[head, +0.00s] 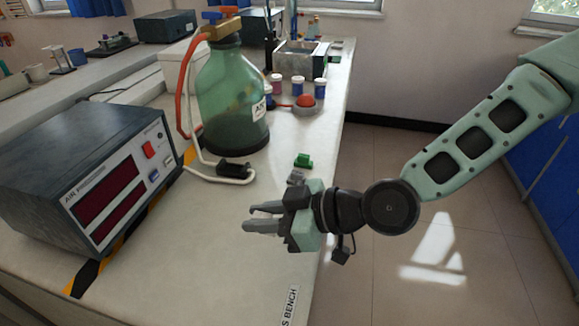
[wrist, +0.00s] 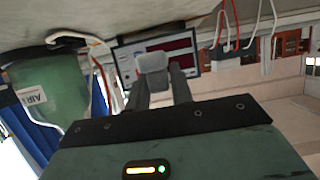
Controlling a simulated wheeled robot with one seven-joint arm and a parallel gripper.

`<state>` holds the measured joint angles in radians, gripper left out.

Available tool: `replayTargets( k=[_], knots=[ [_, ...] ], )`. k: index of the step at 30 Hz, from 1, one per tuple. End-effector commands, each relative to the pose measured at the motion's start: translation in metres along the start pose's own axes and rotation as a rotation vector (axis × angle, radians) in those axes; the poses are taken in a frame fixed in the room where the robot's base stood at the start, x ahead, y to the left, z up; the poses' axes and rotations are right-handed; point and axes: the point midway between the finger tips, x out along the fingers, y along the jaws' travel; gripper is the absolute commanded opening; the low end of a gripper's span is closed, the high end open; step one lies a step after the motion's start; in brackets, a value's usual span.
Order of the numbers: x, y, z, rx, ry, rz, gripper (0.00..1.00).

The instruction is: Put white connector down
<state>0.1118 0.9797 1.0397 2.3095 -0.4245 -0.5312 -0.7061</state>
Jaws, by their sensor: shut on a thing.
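My gripper (head: 255,217) is over the front part of the bench in the head view, its fingers pointing left. In the wrist view, a small pale grey-white block, the white connector (wrist: 152,62), sits at the fingertips, and the fingers are shut on it. In the head view I cannot make out the connector; the fingers seem to hide it. The gap between connector and bench top cannot be told.
The bench (head: 210,285) has clear room below and left of my gripper. A display box (head: 75,165) stands left, a green bottle (head: 230,95) behind. A black connector (head: 234,170) on a white cable and a green block (head: 303,160) lie nearby. The bench's right edge is close.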

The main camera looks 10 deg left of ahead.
Motion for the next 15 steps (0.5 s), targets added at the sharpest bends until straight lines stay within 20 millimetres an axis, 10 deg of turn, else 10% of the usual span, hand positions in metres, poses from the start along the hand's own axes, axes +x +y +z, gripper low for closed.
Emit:
replayTargets(
  k=[7,15],
  knots=[
    [-0.011,0.028,0.012,0.040,-0.003,0.096,0.00],
    [-0.075,0.129,0.082,0.207,-0.004,0.492,0.00]
  ],
)
